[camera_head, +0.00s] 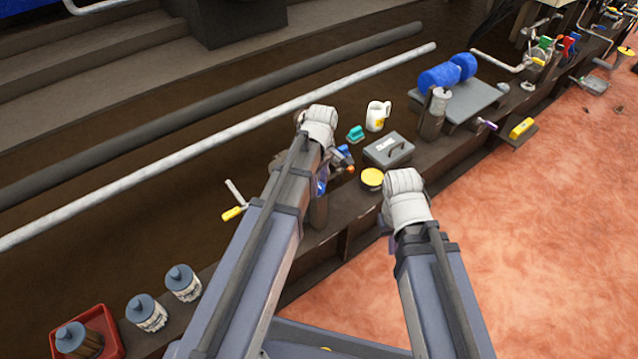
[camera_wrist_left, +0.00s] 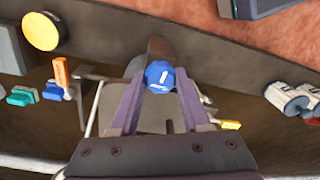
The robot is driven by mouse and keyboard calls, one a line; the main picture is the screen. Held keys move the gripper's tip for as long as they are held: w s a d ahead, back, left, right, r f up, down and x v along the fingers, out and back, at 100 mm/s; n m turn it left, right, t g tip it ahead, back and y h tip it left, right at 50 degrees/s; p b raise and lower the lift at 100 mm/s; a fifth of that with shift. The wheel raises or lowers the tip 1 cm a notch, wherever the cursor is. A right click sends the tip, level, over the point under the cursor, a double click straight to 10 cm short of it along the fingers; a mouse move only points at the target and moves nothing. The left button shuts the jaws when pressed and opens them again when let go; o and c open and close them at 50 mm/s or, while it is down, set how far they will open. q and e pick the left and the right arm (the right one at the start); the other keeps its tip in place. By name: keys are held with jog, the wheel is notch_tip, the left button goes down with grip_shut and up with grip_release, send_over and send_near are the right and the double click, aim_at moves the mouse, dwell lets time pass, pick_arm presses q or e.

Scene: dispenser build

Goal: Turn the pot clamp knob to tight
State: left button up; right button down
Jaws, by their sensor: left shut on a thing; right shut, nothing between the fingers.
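The blue pot clamp knob (camera_wrist_left: 160,76) has a white line on its face and sits between the fingers of my left gripper (camera_wrist_left: 160,92) in the left wrist view. The line runs nearly up and down in that view, leaning slightly right. The left gripper is shut on the knob, with a purple finger along each side. In the head view my left forearm hides most of this gripper, and a bluish patch (camera_head: 321,184) shows beside a brown post. My right gripper (camera_head: 383,221) is shut and empty at the bench's front edge, mostly hidden behind its arm.
A yellow-topped round tin (camera_head: 372,178), a grey box (camera_head: 389,150), a white mug (camera_head: 377,115) and a teal item (camera_head: 356,133) stand near the left gripper. A yellow-handled tool (camera_head: 233,213) lies left. Grey-capped jars (camera_head: 147,312) and a red tray (camera_head: 112,330) stand front left.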

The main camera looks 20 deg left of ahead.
pick_arm(q)
grip_shut()
jog(key=m, duration=0.4)
jog(key=shift+m, duration=2.5)
jog(key=o, duration=0.6)
grip_release()
jog(key=shift+o, duration=0.2)
